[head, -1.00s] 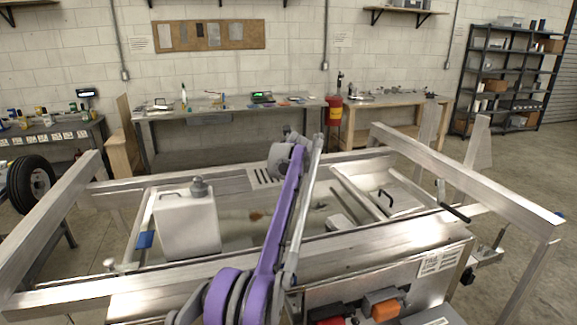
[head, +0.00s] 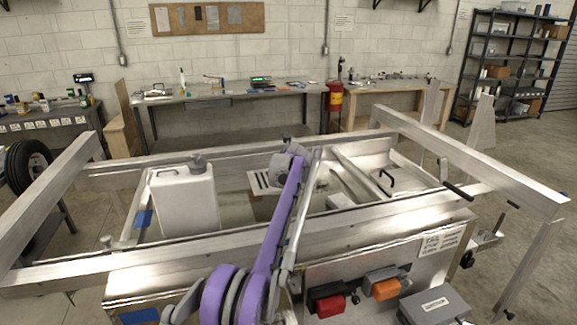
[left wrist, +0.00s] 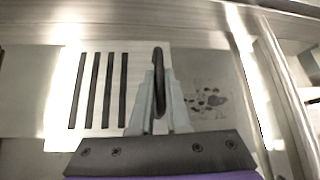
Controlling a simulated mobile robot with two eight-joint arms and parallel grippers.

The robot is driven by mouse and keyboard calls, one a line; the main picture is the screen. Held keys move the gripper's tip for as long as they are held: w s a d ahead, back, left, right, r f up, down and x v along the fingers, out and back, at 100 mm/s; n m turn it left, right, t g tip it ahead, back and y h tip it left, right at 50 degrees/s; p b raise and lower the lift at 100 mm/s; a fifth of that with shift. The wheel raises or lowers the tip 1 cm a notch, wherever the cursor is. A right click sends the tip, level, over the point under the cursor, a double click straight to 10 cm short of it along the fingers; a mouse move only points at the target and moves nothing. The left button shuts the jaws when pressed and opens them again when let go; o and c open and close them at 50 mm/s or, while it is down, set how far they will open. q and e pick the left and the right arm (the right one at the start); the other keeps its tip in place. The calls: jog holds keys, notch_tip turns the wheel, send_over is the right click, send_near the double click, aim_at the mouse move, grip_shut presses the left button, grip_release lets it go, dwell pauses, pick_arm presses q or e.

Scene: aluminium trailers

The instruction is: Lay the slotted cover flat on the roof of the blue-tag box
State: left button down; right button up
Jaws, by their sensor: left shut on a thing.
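The slotted cover (head: 257,181) is a pale plate with dark parallel slots, over the trailer's inside right of the white canister. In the left wrist view the cover (left wrist: 88,123) lies left of and below the fingers. My left gripper (left wrist: 158,115) is shut on its dark upright handle (left wrist: 158,75). In the head view the left gripper (head: 289,158) partly hides the cover. How high it hangs is hard to tell. One blue tag (head: 143,218) shows left of the canister, another (head: 140,316) on the near front box (head: 180,285). My right gripper is out of view.
The white canister (head: 187,207) stands inside the trailer frame. Long rails (head: 465,165) (head: 60,188) rise at both sides. Red (head: 331,304) and orange (head: 385,288) connectors are on the front.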

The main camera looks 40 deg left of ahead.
pick_arm(q)
jog(key=shift+f+b, duration=0.7)
jog(key=shift+f, duration=1.75)
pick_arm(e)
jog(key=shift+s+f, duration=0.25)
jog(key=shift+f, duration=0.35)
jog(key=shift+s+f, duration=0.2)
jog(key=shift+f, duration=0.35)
pick_arm(q)
jog(key=c, duration=0.8)
grip_release()
jog(key=b+v, duration=0.1)
jog(key=v, duration=1)
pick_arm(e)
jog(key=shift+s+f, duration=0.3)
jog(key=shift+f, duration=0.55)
